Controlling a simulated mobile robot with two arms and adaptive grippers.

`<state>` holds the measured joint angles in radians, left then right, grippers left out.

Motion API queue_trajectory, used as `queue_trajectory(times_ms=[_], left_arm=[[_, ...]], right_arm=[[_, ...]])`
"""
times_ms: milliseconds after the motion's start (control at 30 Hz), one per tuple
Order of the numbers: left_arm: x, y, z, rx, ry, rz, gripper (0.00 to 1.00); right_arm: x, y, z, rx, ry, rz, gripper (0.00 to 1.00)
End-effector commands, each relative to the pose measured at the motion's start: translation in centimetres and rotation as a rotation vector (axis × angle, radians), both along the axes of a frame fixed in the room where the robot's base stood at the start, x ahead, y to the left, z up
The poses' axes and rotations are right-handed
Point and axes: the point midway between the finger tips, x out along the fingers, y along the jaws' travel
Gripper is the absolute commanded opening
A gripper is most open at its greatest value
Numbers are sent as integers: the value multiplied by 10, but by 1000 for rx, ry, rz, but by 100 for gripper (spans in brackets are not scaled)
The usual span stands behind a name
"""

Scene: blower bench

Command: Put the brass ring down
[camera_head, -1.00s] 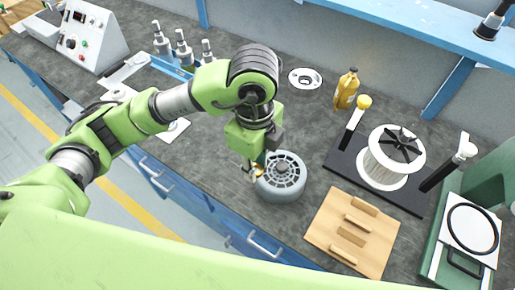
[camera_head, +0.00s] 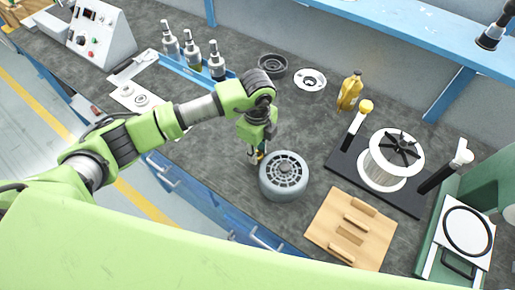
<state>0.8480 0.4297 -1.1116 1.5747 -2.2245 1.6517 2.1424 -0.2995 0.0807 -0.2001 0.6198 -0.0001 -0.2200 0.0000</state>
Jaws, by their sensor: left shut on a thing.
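My left gripper (camera_head: 256,157) points down just left of the round grey finned housing (camera_head: 284,178) on the bench. It is shut on the brass ring (camera_head: 261,157), of which only a small yellow-orange bit shows between the fingers and the housing. The rest of the ring is hidden by the gripper. I cannot tell whether the ring touches the bench or the housing. My right gripper is not in view.
A wooden board with handles (camera_head: 332,243) lies right of the housing. A white wire spool (camera_head: 380,168) stands on a black base behind it. A yellow bottle (camera_head: 349,91), a dark round part (camera_head: 272,65) and a flanged disc (camera_head: 310,80) stand behind. Dark bench around the housing is partly clear.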

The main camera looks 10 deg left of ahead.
Motion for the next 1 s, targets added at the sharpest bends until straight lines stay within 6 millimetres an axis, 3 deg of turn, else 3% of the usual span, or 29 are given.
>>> queue_trajectory(times_ms=[733, 767, 800, 1000], left_arm=[[-1, 0, -15, 0, 2, 0, 0], [-1, 0, -15, 0, 3, 0, 30], [-2, 0, -15, 0, 3, 0, 40], [-3, 0, -17, 2, 8, -1, 40]], right_arm=[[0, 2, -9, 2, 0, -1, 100], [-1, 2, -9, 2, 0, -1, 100], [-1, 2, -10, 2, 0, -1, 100], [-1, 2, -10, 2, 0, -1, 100]])
